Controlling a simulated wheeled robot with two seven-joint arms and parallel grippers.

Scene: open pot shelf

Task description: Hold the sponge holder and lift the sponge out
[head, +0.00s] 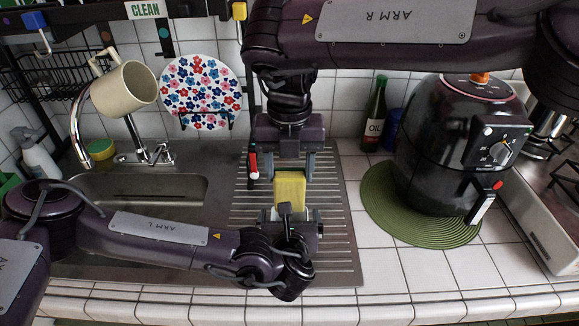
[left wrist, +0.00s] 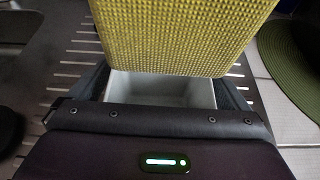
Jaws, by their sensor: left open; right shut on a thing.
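The yellow sponge (head: 290,188) is upright over the drainboard, below my right gripper (head: 290,167), which is shut on its top. The sponge also fills the upper part of the left wrist view (left wrist: 180,38). The pale, box-like sponge holder (left wrist: 160,90) shows under the sponge's lower edge, with part of its empty inside visible. The sponge's bottom appears clear of the holder, with its far side hidden behind the sponge. My left gripper (head: 291,216) is open, with one finger on each side of the holder; contact cannot be told.
The ribbed steel drainboard (head: 338,250) lies beneath, with the sink (head: 140,190) to the left. A black air fryer (head: 455,145) stands on a green mat (head: 385,215) at the right. A cream mug (head: 125,88) hangs above the faucet. A green-and-yellow sponge (head: 101,149) lies behind the sink.

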